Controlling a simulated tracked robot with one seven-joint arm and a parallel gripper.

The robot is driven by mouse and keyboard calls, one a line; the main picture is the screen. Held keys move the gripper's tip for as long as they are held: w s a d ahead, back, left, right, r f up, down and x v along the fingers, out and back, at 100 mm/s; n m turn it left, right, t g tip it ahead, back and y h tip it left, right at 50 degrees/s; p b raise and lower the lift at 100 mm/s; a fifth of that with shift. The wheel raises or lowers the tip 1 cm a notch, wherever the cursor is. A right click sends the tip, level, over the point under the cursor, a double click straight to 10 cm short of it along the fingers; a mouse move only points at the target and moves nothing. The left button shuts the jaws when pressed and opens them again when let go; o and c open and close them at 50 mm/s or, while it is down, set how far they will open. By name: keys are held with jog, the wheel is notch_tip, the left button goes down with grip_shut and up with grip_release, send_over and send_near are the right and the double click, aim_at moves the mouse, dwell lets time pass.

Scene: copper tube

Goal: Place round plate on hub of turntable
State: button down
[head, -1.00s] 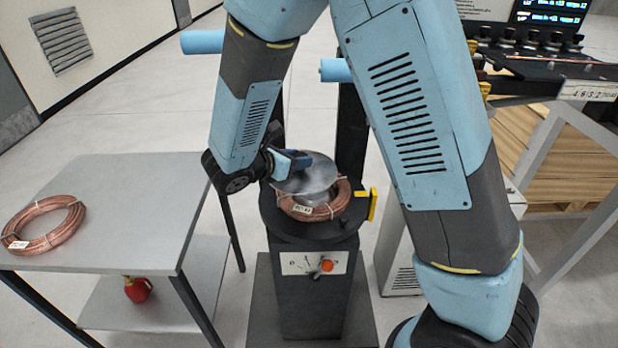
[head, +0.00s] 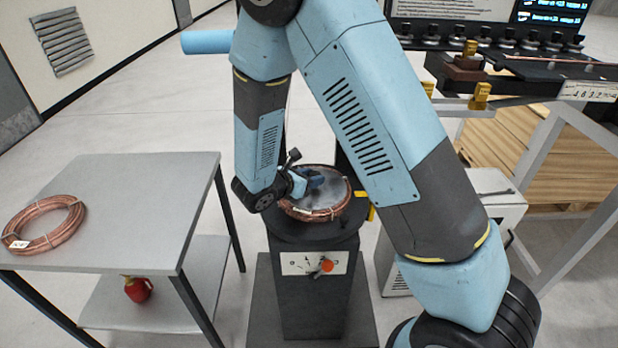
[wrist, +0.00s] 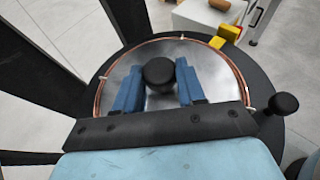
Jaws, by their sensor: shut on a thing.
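The round plate (head: 335,193) is a grey metal disc with a dark knob (wrist: 159,74) at its middle. It lies level within the copper coil (head: 322,214) on the black turntable (head: 300,231); the coil's rim shows around it in the wrist view (wrist: 97,100). My gripper (head: 314,181) is over the plate, its blue fingers shut on the plate's knob; it also shows in the wrist view (wrist: 158,88). The hub is hidden under the plate, so I cannot tell whether the plate touches it.
A grey table (head: 130,215) on the left carries another copper coil (head: 45,228). A red item (head: 138,289) sits on its lower shelf. A yellow part (wrist: 228,33) stands at the turntable's edge. A bench with clamps (head: 520,75) is at the back right.

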jog(key=c, duration=0.7)
grip_release()
jog(key=shift+o, duration=0.2)
